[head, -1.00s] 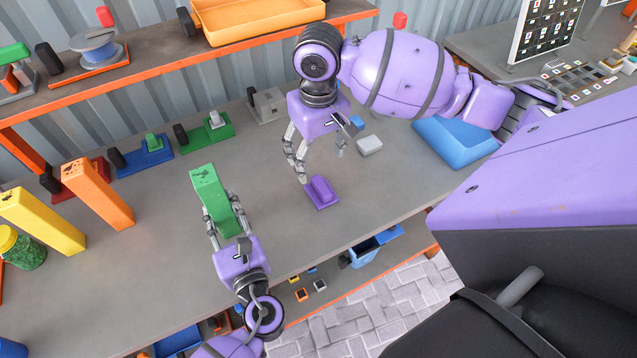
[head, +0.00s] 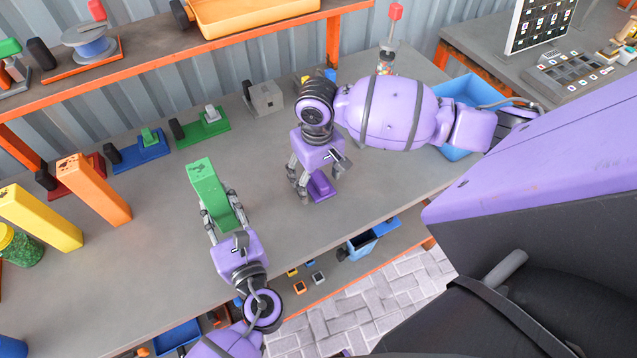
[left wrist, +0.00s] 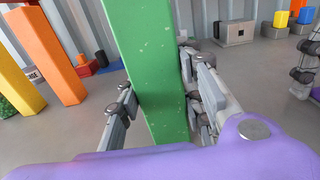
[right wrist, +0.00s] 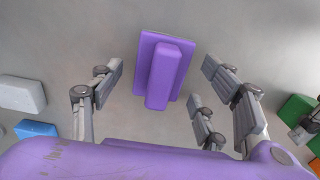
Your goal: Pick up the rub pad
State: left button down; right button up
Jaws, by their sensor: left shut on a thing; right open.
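The rub pad appears to be the purple block with a raised handle (head: 321,185), flat on the grey table. In the right wrist view the pad (right wrist: 162,72) lies ahead of and between the fingers. My right gripper (head: 302,197) is open and empty, close beside the pad; in its wrist view the open fingers (right wrist: 165,85) stand apart from it. My left gripper (head: 226,222) is shut on a green plastic post (head: 208,185), which stands upright; it fills the middle of the left wrist view (left wrist: 150,70).
Orange (head: 95,190) and yellow (head: 38,218) posts and a green-filled jar (head: 18,250) stand at the left. Blue (head: 140,153) and green (head: 203,131) tools line the back. A white block (right wrist: 22,94) lies near the right gripper.

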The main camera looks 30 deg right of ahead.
aim_at(318, 176)
jog(key=c, duration=1.4)
notch_tip(318, 176, up, 10)
jog(key=shift+r, duration=0.1)
